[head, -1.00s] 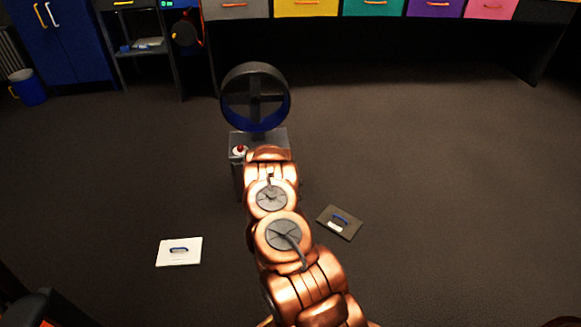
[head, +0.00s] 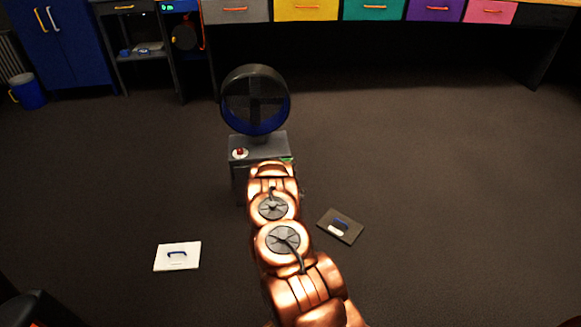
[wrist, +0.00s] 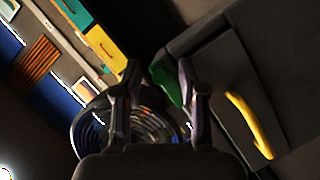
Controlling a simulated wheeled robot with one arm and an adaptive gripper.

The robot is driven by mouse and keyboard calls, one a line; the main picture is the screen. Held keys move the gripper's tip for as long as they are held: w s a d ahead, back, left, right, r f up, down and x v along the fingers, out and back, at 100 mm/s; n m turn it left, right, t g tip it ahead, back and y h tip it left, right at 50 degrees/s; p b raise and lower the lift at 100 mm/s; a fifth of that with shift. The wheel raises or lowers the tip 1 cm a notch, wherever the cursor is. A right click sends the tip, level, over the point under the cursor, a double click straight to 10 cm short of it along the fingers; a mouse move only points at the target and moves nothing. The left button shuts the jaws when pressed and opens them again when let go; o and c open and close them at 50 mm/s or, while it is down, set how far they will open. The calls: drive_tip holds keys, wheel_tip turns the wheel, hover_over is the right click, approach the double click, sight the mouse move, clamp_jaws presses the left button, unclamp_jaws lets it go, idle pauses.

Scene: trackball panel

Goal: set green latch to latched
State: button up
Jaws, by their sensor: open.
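A small green part, which looks like the green latch (head: 287,159), peeks out at the right edge of the grey pedestal's top (head: 262,145) in the head view. It also shows in the wrist view as a green piece (wrist: 166,80) beside a dark panel (wrist: 223,90), between and beyond my fingertips. My gripper (wrist: 160,95) is open, with nothing seen between its fingers. Touch with the latch cannot be told. In the head view my own arm hides the gripper and most of the pedestal's front. The latch's position cannot be read.
A dark ring with a blue inner rim (head: 256,101) stands on the pedestal, near a red button (head: 240,153). A yellow handle (wrist: 250,123) is on the dark panel. A white plate (head: 177,256) and a dark plate (head: 341,226) lie on the floor. Floor at right is clear.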

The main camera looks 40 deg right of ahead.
drive_tip(key=shift+w+d+f, duration=0.1)
drive_tip(key=shift+w+d, duration=0.15)
drive_tip(key=shift+d, duration=0.1)
clamp_jaws()
